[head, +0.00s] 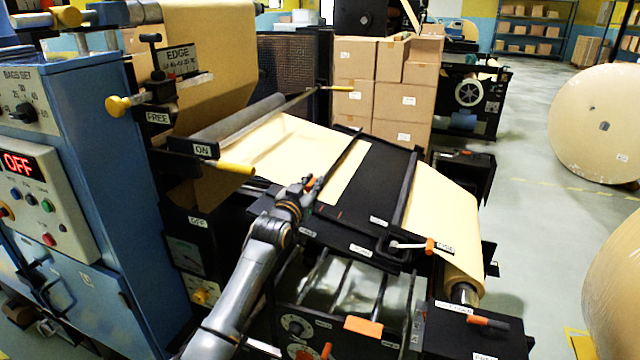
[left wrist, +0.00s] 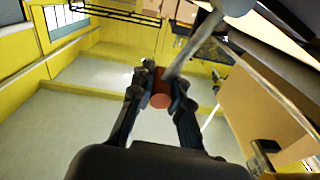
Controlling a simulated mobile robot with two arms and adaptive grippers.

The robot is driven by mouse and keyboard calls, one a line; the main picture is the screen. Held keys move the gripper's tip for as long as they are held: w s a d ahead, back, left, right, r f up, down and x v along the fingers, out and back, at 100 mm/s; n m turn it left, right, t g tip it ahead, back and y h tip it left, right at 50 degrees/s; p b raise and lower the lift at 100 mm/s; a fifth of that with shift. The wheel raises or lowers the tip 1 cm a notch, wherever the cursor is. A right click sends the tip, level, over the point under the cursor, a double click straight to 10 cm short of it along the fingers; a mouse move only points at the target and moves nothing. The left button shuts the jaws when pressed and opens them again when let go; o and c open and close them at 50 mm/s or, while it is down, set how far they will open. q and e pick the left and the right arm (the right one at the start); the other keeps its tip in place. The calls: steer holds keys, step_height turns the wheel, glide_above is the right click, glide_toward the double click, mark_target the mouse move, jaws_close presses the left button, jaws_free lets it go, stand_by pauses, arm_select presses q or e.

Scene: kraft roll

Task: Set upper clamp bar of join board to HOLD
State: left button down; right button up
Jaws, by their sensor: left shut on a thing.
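The join board (head: 385,180) is the black sloping plate in the middle of the head view, with brown kraft paper at both ends. The upper clamp bar (head: 343,162) is a thin dark bar across its upper part. My left gripper (head: 303,188) is at the near end of this bar, shut on its orange handle. In the left wrist view the orange-red handle end (left wrist: 160,100) sits between my fingertips (left wrist: 160,88). The second clamp bar (head: 408,190) crosses the board lower down, with its own orange-tipped handle (head: 430,245). My right gripper is not in view.
A blue control cabinet (head: 110,150) with an OFF display stands at the left. Yellow-tipped levers (head: 235,168) project near the rollers. Stacked cartons (head: 385,90) stand behind the board. Large paper rolls (head: 600,125) are on the right, with open floor between.

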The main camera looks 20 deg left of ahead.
arm_select(q)
steer(key=shift+a+r+n+p, duration=0.15)
steer(key=shift+a+n+p, duration=0.05)
steer(key=shift+a+n, duration=0.7)
steer(key=shift+a+r+n+p, duration=0.15)
steer(key=shift+a+n, duration=0.5)
steer(key=shift+n, duration=0.35)
steer(key=c, duration=1.3)
jaws_free()
steer(key=shift+a, duration=0.1)
steer(key=s, duration=1.2)
steer(key=shift+a, duration=0.2)
